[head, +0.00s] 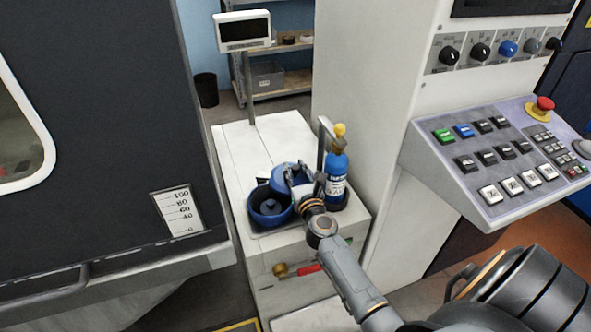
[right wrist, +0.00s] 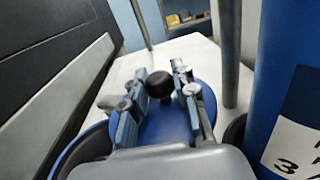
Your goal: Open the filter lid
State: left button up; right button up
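The blue filter pot (head: 265,211) stands on the white bench, its dark inside exposed at the front left. Its blue lid (head: 285,172) is off the opening, behind and to the right, partly hidden by my right gripper (head: 301,178). In the right wrist view the lid (right wrist: 175,121) has a round black knob (right wrist: 160,84). The fingers of my right gripper (right wrist: 160,76) stand apart on either side of the knob, with what look like narrow gaps. Contact is hard to judge. My left gripper is not in view.
A blue bottle (head: 337,176) with a yellow top stands close right of my gripper, near a grey post (head: 321,142). A display on a pole (head: 242,31) rises behind. The button panel (head: 500,150) is at the right. The bench behind the pot is clear.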

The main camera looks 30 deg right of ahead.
grip_shut()
jog(key=shift+w+d+n+y, duration=0.5)
jog(key=shift+n+y, duration=0.2)
jog(key=shift+y, duration=0.4)
jog(key=shift+a+t, duration=0.1)
jog(key=shift+t, duration=0.2)
jog(key=o, duration=0.9)
grip_release()
